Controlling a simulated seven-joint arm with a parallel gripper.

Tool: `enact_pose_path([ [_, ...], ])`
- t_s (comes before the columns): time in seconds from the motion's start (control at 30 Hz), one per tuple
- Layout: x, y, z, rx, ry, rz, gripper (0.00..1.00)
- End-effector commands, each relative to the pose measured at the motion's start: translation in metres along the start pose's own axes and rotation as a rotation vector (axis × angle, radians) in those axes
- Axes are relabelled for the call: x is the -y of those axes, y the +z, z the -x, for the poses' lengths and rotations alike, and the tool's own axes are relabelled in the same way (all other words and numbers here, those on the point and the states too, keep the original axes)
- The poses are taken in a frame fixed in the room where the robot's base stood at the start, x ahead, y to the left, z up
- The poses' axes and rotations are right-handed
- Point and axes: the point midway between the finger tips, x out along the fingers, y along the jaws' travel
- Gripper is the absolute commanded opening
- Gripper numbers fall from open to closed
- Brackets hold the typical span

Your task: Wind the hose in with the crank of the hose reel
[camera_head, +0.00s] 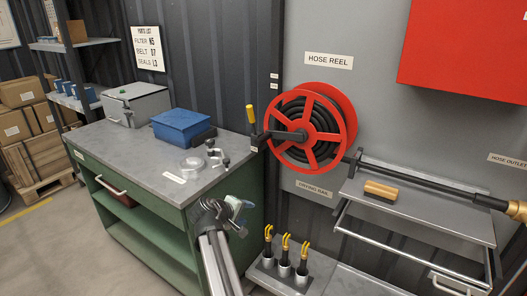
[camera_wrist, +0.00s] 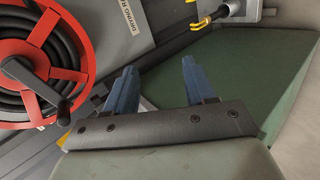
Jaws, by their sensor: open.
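The hose reel (camera_head: 313,88) has a red spoked wheel and stands against the grey wall. Black hose (camera_head: 322,112) is coiled in it. Its black crank (camera_head: 285,135) reaches left from the hub in the head view. The reel (camera_wrist: 47,18) and crank (camera_wrist: 42,90) also show at the left of the wrist view. My gripper (camera_head: 237,207) is open and empty, in front of the bench's right corner, below and left of the reel. In the wrist view its two blue fingers (camera_wrist: 158,75) are spread apart, to the right of the crank and not touching it.
A yellow-topped lever (camera_head: 251,115) stands just left of the reel. The green bench (camera_head: 135,145) bears a blue box (camera_head: 181,123) and small fittings. Yellow-topped tools (camera_head: 286,247) stand low in front.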

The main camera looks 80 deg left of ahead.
Motion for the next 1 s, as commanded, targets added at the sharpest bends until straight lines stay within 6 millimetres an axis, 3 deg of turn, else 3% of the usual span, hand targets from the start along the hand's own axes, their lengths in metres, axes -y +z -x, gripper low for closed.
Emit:
enact_pose_path([
  [0.03,-0.035,-0.021,0.0,-0.001,0.071,0.07,0.55],
  [0.1,-0.071,-0.037,0.003,0.011,0.167,0.189,0.55],
  [0.3,-0.136,-0.074,0.004,0.123,0.422,0.645,0.55],
  [0.4,-0.157,-0.084,0.011,0.205,0.521,0.883,0.55],
  [0.53,-0.171,-0.089,0.021,0.306,0.595,1.152,0.55],
  [0.7,-0.173,-0.093,0.024,0.372,0.601,1.375,0.55],
  [1.0,-0.177,-0.095,0.018,0.414,0.585,1.497,0.55],
])
